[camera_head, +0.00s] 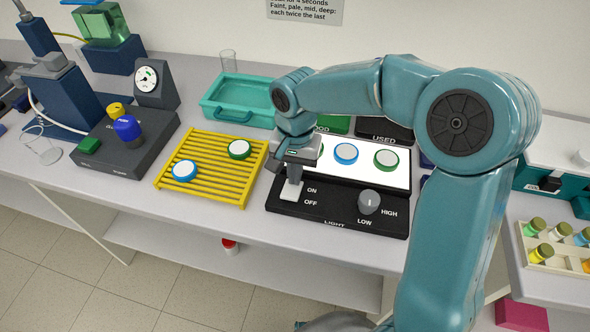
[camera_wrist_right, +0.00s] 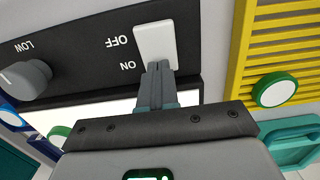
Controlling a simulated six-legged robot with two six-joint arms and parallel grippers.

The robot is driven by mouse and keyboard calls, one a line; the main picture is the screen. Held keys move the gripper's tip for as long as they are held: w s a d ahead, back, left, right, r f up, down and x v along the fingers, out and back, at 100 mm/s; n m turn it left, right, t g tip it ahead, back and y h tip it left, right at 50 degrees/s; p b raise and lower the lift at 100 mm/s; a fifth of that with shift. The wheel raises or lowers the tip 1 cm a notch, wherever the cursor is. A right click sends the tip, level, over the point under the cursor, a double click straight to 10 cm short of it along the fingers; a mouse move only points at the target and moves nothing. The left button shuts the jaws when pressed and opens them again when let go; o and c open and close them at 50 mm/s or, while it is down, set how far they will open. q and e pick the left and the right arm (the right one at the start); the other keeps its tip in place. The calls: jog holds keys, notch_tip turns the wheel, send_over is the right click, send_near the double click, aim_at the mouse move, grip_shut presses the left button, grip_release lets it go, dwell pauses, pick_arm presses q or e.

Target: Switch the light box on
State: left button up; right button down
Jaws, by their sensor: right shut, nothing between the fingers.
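The light box is a black box with a white top plate (camera_head: 323,172) and a black front panel (camera_head: 335,213). The plate looks bright white. Its white rocker switch (camera_head: 291,191) sits at the panel's left, beside the words ON and OFF. It also shows in the right wrist view (camera_wrist_right: 155,42). My right gripper (camera_head: 294,175) is shut and empty, with its fingertips at the ON end of the switch. They appear to touch it or sit just above it, and they hide that end. My left gripper is in neither view.
A grey knob (camera_head: 369,201) marked LOW and HIGH stands on the panel. Discs with blue (camera_head: 346,153) and green (camera_head: 386,158) rims lie on the plate. A yellow rack (camera_head: 209,189) with two discs stands to the left, with a teal tray (camera_head: 238,116) behind it.

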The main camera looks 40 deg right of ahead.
jog(key=shift+a, duration=0.1)
jog(key=shift+s+a+r, duration=0.35)
jog(key=shift+s+a, duration=0.15)
jog(key=shift+w, duration=0.1)
jog(key=r+p, duration=0.3)
jog(key=d+r+p, duration=0.1)
jog(key=r, duration=0.1)
jog(key=shift+w+r, duration=0.1)
jog(key=shift+w, duration=0.2)
notch_tip(320, 180, up, 8)
jog(key=w+d, duration=0.1)
jog(key=shift+r, duration=0.25)
jog(key=shift+d, duration=0.1)
jog(key=shift+s, duration=0.1)
